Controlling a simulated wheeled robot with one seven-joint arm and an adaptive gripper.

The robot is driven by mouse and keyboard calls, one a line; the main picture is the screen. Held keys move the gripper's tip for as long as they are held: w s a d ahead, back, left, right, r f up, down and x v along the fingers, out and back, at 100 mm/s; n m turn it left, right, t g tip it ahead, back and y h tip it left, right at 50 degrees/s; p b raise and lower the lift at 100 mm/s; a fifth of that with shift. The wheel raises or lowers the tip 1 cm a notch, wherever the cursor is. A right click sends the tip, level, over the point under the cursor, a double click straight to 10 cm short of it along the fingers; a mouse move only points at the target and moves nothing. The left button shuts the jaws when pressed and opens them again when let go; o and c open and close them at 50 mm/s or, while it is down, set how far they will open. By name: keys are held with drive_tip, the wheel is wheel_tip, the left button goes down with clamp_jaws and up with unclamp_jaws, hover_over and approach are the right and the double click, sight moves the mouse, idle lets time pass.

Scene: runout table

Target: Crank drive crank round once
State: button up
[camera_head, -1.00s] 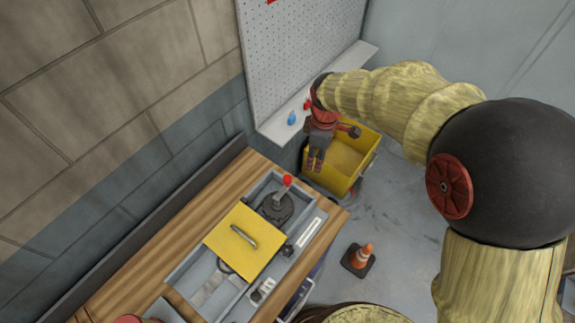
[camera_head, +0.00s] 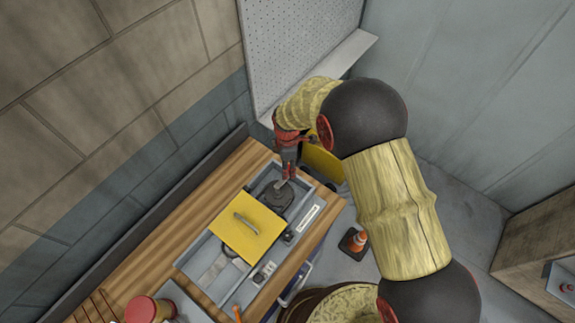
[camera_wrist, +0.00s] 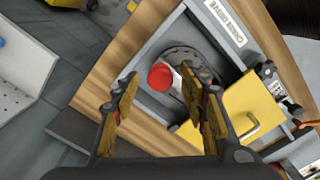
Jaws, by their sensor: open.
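The drive crank (camera_head: 273,197) is a dark round disc with a light arm, set in a grey tray on the wooden bench. Its red knob (camera_wrist: 161,77) shows in the wrist view, between the two fingers and a little beyond their tips. In the head view the knob is hidden by my gripper (camera_head: 288,174), which points down over the crank. My gripper also shows in the wrist view (camera_wrist: 160,88), open, with yellow-padded fingers apart on either side of the knob. I cannot tell whether a finger touches it.
A yellow cover with a handle (camera_head: 240,232) lies over the tray beside the crank. A label reading "CRANK DRIVE" (camera_wrist: 228,22) is on the tray edge. A yellow bin (camera_head: 325,163) and an orange cone (camera_head: 357,241) stand on the floor. A red-lidded jar (camera_head: 140,309) is at the bench's near end.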

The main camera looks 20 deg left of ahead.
drive_tip(key=shift+f, duration=0.3)
drive_tip(key=shift+c, duration=0.6)
clamp_jaws()
